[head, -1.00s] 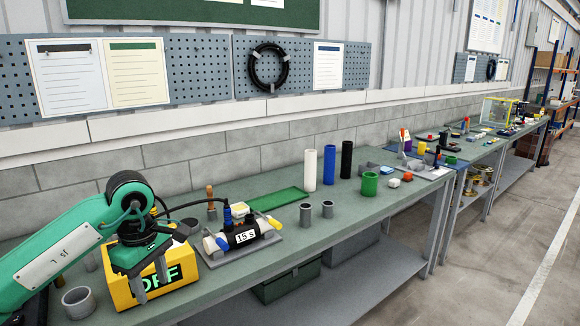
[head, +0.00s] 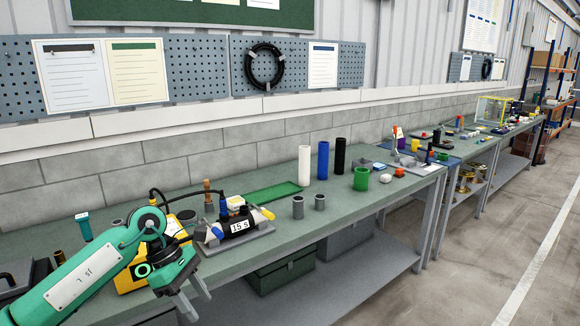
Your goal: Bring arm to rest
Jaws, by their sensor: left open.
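My left arm comes in from the lower left, green with a black joint. Its left gripper (head: 193,303) is open and empty, pointing down in front of the bench's front edge. A yellow box (head: 130,281) stands on the bench behind the arm and is partly hidden by it. My right gripper is not in view.
The green bench (head: 285,221) holds a black cylinder device marked "15 s" (head: 240,226), two grey cups, a green tray (head: 272,197), and white (head: 304,164), blue (head: 323,162) and black (head: 340,156) tubes. The floor at right is clear.

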